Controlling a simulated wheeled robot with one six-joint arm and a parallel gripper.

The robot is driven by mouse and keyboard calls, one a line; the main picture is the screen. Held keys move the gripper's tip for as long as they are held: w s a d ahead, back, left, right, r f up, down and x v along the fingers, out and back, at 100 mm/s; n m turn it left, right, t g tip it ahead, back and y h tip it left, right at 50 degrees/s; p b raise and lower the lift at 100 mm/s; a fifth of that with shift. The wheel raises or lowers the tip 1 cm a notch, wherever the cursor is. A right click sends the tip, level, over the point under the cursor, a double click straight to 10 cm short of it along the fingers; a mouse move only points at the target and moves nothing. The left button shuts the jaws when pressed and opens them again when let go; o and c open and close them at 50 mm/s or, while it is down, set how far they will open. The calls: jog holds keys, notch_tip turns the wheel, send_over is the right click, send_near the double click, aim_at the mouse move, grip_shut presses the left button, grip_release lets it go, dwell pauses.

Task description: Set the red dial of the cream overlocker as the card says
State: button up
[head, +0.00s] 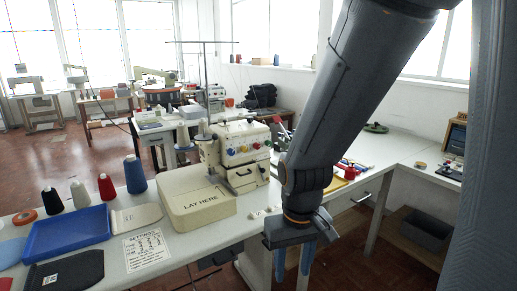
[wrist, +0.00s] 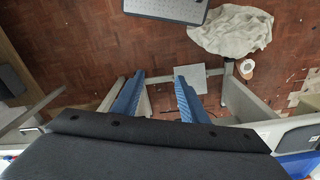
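The cream overlocker (head: 238,158) stands on the white table in the middle of the head view, with a row of small coloured dials on its front. The red dial (head: 256,146) is among them, too small to read its setting. The settings card (head: 147,250) lies flat near the table's front edge; its figures are too small to read surely. My gripper (head: 294,260) hangs pointing down, right of and nearer than the overlocker, apart from it. Its blue fingers also show in the wrist view (wrist: 159,97), spread apart with nothing between them.
A blue tray (head: 66,233), thread cones (head: 135,174) and a dark pad (head: 66,273) are further left. Below my gripper the wrist view shows brick floor, a pale cloth (wrist: 230,32) and a grey panel (wrist: 168,8).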

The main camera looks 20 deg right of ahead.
jog(key=w+d+r+n+t, duration=0.1)
jog(key=w+d+t, duration=0.25)
jog(key=w, duration=0.85)
jog(key=w+d+t, duration=0.3)
jog(key=w+t, duration=0.1)
jog(key=w, duration=0.8)
jog(key=n+t+y+p, duration=0.2)
jog(key=n+t+y, duration=0.3)
jog(key=t, duration=0.4)
send_near(258, 147)
jog(key=w+y, duration=0.1)
jog(key=shift+m, duration=0.3)
jog(key=p+x, duration=0.1)
jog(key=x, duration=0.6)
jog(key=shift+w+d, duration=0.1)
jog(key=shift+w, duration=0.2)
jog(key=shift+c, duration=0.2)
grip_shut()
